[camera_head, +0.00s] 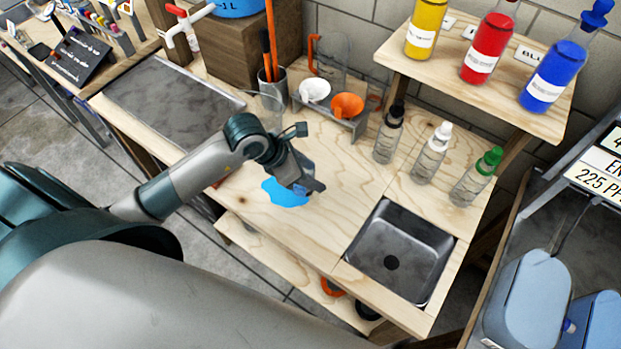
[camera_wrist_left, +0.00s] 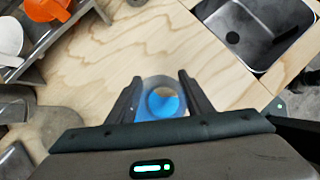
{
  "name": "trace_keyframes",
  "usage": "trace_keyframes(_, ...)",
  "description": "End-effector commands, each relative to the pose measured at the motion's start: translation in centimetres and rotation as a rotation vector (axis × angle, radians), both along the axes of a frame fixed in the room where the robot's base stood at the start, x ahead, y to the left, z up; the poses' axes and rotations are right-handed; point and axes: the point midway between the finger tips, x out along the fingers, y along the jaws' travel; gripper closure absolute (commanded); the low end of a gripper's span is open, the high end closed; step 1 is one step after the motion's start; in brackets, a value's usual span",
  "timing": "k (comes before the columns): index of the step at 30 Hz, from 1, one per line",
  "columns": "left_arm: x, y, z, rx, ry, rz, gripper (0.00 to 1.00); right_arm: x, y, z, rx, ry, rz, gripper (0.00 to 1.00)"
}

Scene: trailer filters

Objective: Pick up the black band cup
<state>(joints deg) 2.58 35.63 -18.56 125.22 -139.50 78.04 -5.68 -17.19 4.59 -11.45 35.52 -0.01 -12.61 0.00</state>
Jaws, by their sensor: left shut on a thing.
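My left gripper (camera_head: 308,187) is low over the middle of the wooden worktop. In the left wrist view its two fingers (camera_wrist_left: 161,78) stand on either side of a clear cup (camera_wrist_left: 150,84) and are shut on it. Blue shows inside the cup's round outline; I cannot tell whether it is liquid or seen through the cup. No black band can be made out on it. In the head view a flat blue patch (camera_head: 285,193) shows on the worktop beside the gripper, which hides most of the cup. My right gripper is not in view.
A sink (camera_head: 400,250) lies to the right. Bottles with black (camera_head: 388,138), white (camera_head: 432,155) and green (camera_head: 476,178) caps stand behind it. A rack with white and orange funnels (camera_head: 347,105) is at the back. A grey tray (camera_head: 165,100) lies left.

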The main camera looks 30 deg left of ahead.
Motion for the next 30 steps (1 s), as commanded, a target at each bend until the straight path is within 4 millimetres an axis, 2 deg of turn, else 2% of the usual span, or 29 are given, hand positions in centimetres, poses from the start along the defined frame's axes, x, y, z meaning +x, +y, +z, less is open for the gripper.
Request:
trace_keyframes(2, 0.2, 0.1, 1.1, 0.002, -0.008, -0.002, 0.75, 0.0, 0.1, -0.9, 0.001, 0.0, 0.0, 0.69)
trace_keyframes(16, -5.5, -4.4, 5.5, -0.002, -0.005, -0.003, 0.75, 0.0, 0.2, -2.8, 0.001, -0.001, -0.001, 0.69)
trace_keyframes(18, -6.0, -4.7, 6.4, 0.0, 0.001, -0.001, 0.75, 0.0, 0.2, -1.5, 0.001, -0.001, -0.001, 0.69)
trace_keyframes(30, -8.4, -6.5, 8.2, 0.0, 0.003, 0.0, 0.75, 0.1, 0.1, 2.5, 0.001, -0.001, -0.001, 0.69)
